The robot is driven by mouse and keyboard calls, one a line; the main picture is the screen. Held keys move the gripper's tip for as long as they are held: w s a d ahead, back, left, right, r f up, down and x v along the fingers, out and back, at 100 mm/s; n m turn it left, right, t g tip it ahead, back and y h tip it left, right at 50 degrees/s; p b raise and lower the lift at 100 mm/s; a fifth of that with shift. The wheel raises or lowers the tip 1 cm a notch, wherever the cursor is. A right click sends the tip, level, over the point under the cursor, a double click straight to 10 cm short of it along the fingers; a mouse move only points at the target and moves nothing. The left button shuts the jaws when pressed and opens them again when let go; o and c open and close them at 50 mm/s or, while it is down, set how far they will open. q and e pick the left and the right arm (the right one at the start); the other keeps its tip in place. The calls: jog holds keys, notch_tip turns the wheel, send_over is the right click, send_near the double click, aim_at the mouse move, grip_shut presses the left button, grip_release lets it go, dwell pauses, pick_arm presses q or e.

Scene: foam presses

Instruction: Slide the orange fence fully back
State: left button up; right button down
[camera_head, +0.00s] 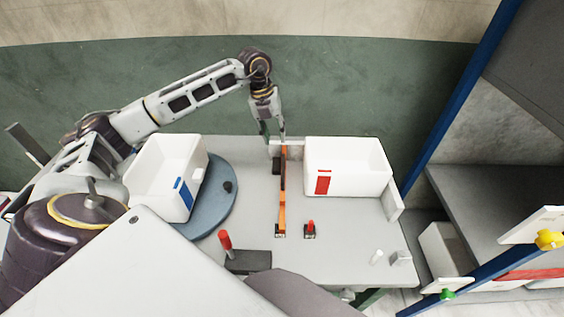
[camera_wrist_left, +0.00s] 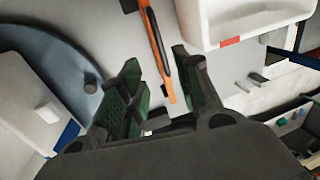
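The orange fence (camera_head: 282,212) is a narrow upright bar running front to back on the grey table, between the two white bins. Its far end is beside my left gripper (camera_head: 273,136), which points down at the table's back edge. In the left wrist view, the fence (camera_wrist_left: 154,38) shows beyond and between the spread fingers of my left gripper (camera_wrist_left: 157,60), with a dark strip along its side. The fingers are open, with nothing held. Whether a finger touches the fence cannot be told. My right gripper is not in view.
A white bin with a blue label (camera_head: 160,172) stands on a blue-grey round turntable (camera_head: 224,205) at left. A white bin with a red label (camera_head: 350,165) stands right. A red-knobbed lever (camera_head: 225,240) and red button (camera_head: 310,228) are near the front. Table right of the fence's front is mostly clear.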

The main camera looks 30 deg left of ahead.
aim_at(283, 165)
pick_arm(q)
jog(key=f, duration=0.4)
jog(key=w+d+f+p, duration=0.1)
jog(key=f, duration=0.3)
jog(key=d+f+p, duration=0.1)
jog(key=f, duration=0.4)
jog(key=shift+w+d, duration=0.1)
jog(key=shift+w, duration=0.05)
grip_shut()
